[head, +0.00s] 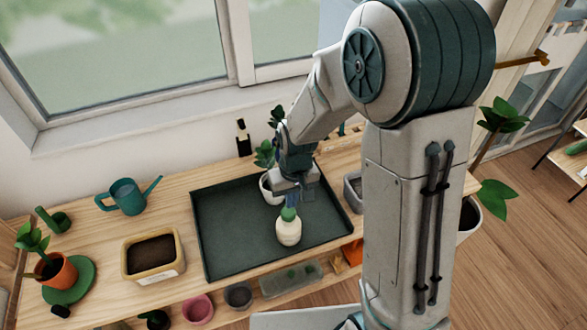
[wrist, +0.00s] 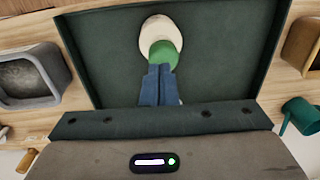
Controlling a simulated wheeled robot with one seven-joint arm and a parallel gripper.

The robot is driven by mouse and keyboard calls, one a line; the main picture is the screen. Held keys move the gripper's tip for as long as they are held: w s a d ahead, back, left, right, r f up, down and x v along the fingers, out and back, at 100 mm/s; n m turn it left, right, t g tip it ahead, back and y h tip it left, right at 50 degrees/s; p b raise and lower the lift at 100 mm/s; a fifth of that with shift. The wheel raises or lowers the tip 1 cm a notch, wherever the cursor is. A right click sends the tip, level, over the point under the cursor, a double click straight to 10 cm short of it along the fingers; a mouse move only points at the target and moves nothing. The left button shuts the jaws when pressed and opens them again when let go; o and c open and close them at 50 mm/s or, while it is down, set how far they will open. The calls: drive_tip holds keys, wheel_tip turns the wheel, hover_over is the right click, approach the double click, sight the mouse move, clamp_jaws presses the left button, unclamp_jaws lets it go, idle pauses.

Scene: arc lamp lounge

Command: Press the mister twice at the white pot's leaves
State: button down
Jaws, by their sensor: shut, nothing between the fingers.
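The mister (head: 289,232), a cream bottle with a green top, stands upright on the dark green tray. It also shows at the top of the wrist view (wrist: 155,28), its green top beside my fingertips. My gripper (head: 291,204) points down with its blue fingers shut and empty, right at the green top. The fingers (wrist: 160,70) overlap the top in the wrist view; I cannot tell whether they touch it. The white pot (head: 266,190) with its leaves (head: 264,155) stands behind the mister on the tray, partly hidden by my gripper.
The tray (head: 215,250) lies on a wooden bench. Left of it are a tan soil planter (head: 152,256), a teal watering can (head: 126,196) and an orange pot (head: 57,272). A grey planter (head: 353,190) stands right of the tray. The tray's left part is clear.

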sight(294, 211)
wheel_tip(294, 211, up, 10)
drive_tip(key=b, duration=0.1)
drive_tip(key=shift+d+f, duration=0.2)
drive_tip(key=shift+d, duration=0.05)
